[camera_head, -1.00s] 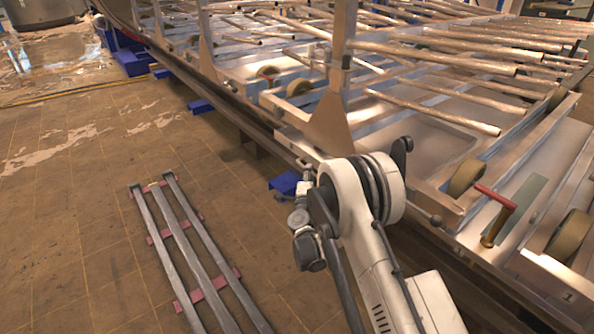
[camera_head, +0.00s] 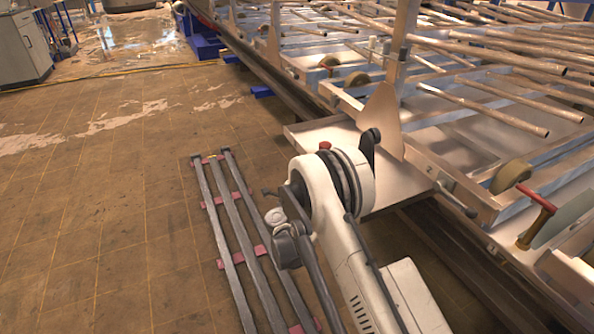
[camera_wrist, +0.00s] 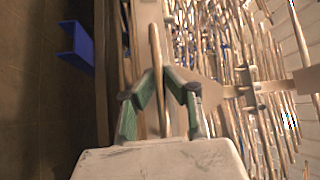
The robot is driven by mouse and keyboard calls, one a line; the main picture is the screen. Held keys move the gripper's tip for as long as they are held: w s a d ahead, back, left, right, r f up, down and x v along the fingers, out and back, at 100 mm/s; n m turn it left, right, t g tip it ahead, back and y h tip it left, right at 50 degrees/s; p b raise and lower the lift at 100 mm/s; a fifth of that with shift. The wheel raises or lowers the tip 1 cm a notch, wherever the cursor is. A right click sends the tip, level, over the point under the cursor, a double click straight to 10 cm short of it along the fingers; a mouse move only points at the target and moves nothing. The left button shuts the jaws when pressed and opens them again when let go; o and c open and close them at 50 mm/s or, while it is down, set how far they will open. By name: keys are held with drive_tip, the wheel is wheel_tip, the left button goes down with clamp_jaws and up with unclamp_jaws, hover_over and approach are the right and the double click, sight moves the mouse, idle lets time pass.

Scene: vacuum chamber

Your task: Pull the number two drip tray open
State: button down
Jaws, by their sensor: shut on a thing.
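The pulled-out drip tray (camera_head: 318,134) is a pale, shallow metal tray. In the head view it juts left from under the rack, out over the floor. My gripper (camera_wrist: 161,78) shows in the wrist view with green-sided fingers shut on a thin tan bar (camera_wrist: 155,45), which looks like the tray's handle or front edge. In the head view my arm hides the fingers and the grip.
The rack of metal tubes (camera_head: 500,60) fills the right side. A red-handled tool (camera_head: 537,203) stands at the right. Steel rails on pink blocks (camera_head: 240,230) lie on the floor close to my arm.

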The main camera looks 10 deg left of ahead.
drive_tip(key=shift+s+a, duration=0.35)
drive_tip(key=shift+a, duration=0.15)
drive_tip(key=c, duration=1.8)
unclamp_jaws()
drive_tip(key=s, duration=0.4)
drive_tip(key=s+a+f, duration=0.1)
drive_tip(key=s, duration=0.6)
drive_tip(key=shift+s+a+f, duration=0.25)
drive_tip(key=shift+s+f, duration=0.1)
drive_tip(key=shift+s, duration=0.05)
